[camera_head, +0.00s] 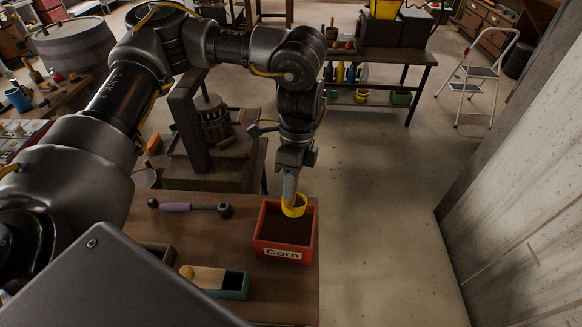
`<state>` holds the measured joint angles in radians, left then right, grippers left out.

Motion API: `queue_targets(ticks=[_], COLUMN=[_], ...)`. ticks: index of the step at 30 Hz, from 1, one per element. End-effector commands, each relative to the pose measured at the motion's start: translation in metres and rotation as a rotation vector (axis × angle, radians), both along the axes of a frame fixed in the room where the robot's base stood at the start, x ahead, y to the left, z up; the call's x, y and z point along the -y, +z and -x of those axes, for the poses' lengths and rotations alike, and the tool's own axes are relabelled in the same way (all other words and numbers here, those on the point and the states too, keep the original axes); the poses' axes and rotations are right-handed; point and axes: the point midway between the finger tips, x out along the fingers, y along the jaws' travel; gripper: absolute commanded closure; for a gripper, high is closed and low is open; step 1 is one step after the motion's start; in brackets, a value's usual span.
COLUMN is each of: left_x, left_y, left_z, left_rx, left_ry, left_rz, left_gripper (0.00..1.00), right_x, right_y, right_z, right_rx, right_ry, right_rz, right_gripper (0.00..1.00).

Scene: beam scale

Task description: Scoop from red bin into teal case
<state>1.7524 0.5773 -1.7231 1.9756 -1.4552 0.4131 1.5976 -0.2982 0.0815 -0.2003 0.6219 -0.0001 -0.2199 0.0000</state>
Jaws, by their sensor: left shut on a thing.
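The red bin (285,254) stands on the wooden table near its right edge, labelled "Corn", with dark brown loose contents. My left gripper (291,190) is above the back of the bin, pointing down. It is shut on a yellow scoop (294,208), a round cup shape at the bin's back part; I cannot tell whether it touches the contents or holds any. The teal case (233,294) lies in front and to the left of the bin. A pale wooden lid (205,278) covers its left part, and its right part is open and dark inside. My right gripper is not in view.
A brown wooden box (160,252) is left of the teal case, partly hidden by my body. Floor is clear right of the table; a concrete wall (530,200) stands further right.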

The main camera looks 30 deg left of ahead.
Motion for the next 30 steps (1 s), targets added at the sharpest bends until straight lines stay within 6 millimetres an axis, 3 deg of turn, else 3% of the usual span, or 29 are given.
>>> queue_targets(ticks=[14,30], left_x=[0.0,0.0], left_y=[-0.009,-0.062], left_z=[0.001,0.001], left_rx=[-0.006,-0.005], left_ry=[-0.022,-0.021], left_rz=[0.001,0.0], left_gripper=[1.0,1.0], right_x=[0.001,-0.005], right_y=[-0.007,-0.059], right_z=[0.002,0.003], right_rx=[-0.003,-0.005], right_ry=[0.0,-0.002], right_rz=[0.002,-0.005], right_gripper=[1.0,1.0])
